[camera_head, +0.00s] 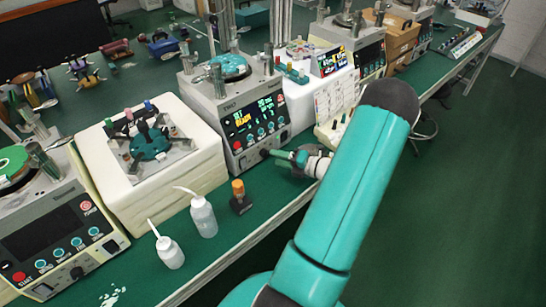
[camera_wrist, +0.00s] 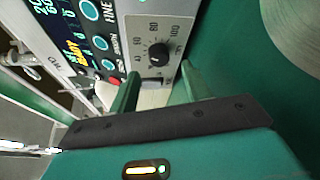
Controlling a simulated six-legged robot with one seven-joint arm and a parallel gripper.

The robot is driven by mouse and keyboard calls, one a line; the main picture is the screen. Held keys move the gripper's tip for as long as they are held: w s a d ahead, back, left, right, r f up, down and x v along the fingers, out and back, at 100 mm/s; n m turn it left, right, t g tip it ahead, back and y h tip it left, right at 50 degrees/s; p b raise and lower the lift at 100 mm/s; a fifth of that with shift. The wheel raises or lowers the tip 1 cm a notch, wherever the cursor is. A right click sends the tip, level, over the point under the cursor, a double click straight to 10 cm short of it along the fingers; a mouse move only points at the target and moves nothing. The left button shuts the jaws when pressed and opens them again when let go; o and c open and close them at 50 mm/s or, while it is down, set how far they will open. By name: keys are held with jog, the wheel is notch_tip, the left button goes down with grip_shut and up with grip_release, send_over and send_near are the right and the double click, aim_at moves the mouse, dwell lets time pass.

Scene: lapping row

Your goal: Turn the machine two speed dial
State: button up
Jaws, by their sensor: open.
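The speed dial (camera_wrist: 158,55) is a small black knob on a light grey panel, with printed scale numbers around it. It belongs to the lapping machine (camera_head: 236,108) with the lit display in the middle of the bench. My gripper (camera_wrist: 160,84) is open and empty, its two green fingers reaching toward the panel on either side below the dial in the wrist view. The fingers look short of the knob, with no contact visible. In the head view my gripper (camera_head: 277,155) is at the machine's lower right front, and it partly hides the dial area.
Round buttons (camera_wrist: 100,42) line the panel beside the dial. Two white wash bottles (camera_head: 203,218) and an orange-capped bottle (camera_head: 240,198) stand on the green bench front. Another lapping machine (camera_head: 60,235) is at left, a white block (camera_head: 195,175) between. Floor at right is clear.

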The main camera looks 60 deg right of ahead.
jog(key=v, duration=1)
jog(key=shift+s, duration=0.25)
jog(key=w+a+r+n+g+y, duration=0.2)
jog(key=w+a+r+n+g, duration=0.25)
jog(key=a+n, duration=0.35)
jog(key=w+a+r+n+g+y, duration=0.1)
jog(key=w+a+r+n+g, duration=0.3)
jog(key=a+n, duration=0.45)
jog(key=w+a+r+n+g+y, duration=0.25)
jog(key=w+a+r+n, duration=0.35)
jog(key=a, duration=0.3)
jog(key=s+a+r+n+h, duration=0.2)
jog(key=a+r+n, duration=0.2)
jog(key=a+n, duration=0.2)
jog(key=s+a+r+n+h, duration=0.3)
jog(key=a+n, duration=0.3)
jog(key=n, duration=0.5)
jog(key=s+a+r+n+h, duration=0.2)
jog(key=a+r+n, duration=0.3)
jog(key=n, duration=0.4)
jog(key=shift+s+a+t+h, duration=0.3)
jog(key=shift+a+t+h, duration=0.1)
jog(key=shift+a, duration=0.25)
